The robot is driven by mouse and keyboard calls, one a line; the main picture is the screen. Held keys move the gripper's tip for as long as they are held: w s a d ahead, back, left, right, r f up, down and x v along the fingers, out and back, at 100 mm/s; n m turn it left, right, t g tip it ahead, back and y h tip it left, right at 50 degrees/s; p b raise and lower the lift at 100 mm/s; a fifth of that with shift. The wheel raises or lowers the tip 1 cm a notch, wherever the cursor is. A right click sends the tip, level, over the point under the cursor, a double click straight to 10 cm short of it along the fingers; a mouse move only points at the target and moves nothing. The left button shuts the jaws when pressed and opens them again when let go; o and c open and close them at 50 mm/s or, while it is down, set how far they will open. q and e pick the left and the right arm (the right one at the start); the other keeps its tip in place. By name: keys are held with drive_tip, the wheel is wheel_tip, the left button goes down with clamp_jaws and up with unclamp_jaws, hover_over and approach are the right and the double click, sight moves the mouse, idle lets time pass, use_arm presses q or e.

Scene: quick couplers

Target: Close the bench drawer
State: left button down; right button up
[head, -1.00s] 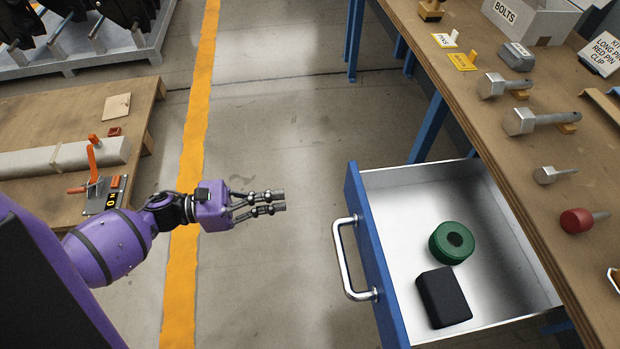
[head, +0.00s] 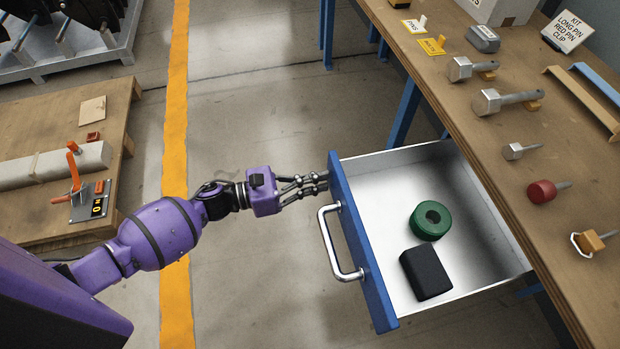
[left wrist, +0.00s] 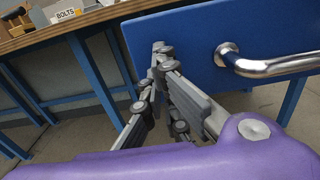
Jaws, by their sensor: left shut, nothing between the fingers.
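The bench drawer (head: 405,170) is pulled out from the bench, with a blue front (head: 350,225) and a silver bar handle (head: 331,245). A green ring (head: 430,221) and a black block (head: 427,273) lie inside it. My left gripper (head: 322,183) is shut and empty, with its fingertips at the far end of the drawer front, beside the handle. In the left wrist view the fingers (left wrist: 160,60) point at the blue front, and the handle (left wrist: 270,65) is to their right. I cannot tell whether the fingertips touch the front. My right gripper is not in view.
A low wooden table (head: 60,130) with a long grey bar stands at the left. Open floor lies between them.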

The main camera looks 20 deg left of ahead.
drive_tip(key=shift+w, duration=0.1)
use_arm(q)
drive_tip(key=b, duration=0.9)
approach(429, 163)
drive_tip(key=w+d+r, duration=0.1)
drive_tip(key=d, duration=0.1)
drive_tip(key=w+d+r, duration=0.1)
drive_tip(key=w+d, duration=0.1)
drive_tip(key=d, duration=0.1)
drive_tip(key=w+d+r, duration=0.1)
drive_tip(key=d, duration=0.1)
drive_tip(key=shift+w+d+r, duration=0.15)
drive_tip(key=shift+w+d, duration=0.05)
drive_tip(key=shift+d, duration=0.2)
drive_tip(key=shift+w+d+b, duration=0.25)
drive_tip(key=shift+d+b, duration=0.1)
drive_tip(key=shift+d, duration=0.2)
drive_tip(key=shift+a+r, duration=0.1)
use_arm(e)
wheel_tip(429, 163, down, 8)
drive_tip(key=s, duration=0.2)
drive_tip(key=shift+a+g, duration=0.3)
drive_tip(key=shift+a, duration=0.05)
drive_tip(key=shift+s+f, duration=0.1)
